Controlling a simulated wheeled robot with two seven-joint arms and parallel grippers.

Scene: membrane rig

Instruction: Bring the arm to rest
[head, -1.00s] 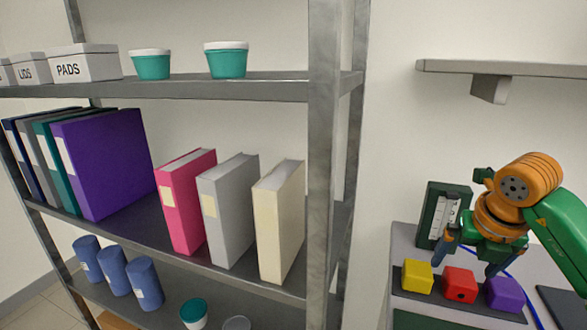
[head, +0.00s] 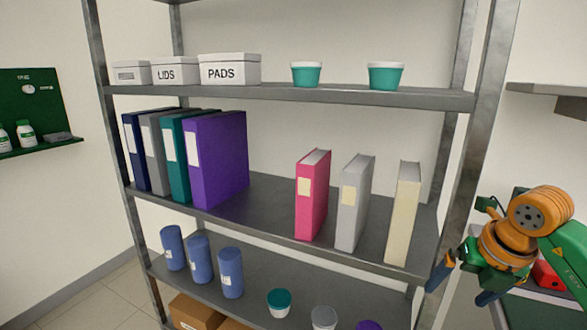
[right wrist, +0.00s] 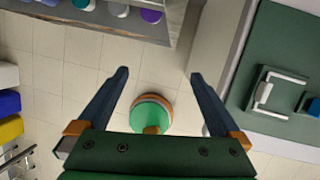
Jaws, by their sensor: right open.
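My right gripper (head: 464,284) hangs at the lower right of the head view, in front of the shelf's right post, with its fingers pointing down. In the right wrist view the two dark fingers (right wrist: 159,75) are spread wide apart with nothing between them. Tiled floor shows below and beyond them. My left gripper is in neither view.
A metal shelf unit (head: 290,95) fills the middle, holding boxes, tubs, binders and blue rolls. A green board (head: 28,100) with bottles hangs at left. Behind my right arm, a red block (head: 547,275) is partly hidden. A bench (right wrist: 285,55) stands at right in the wrist view.

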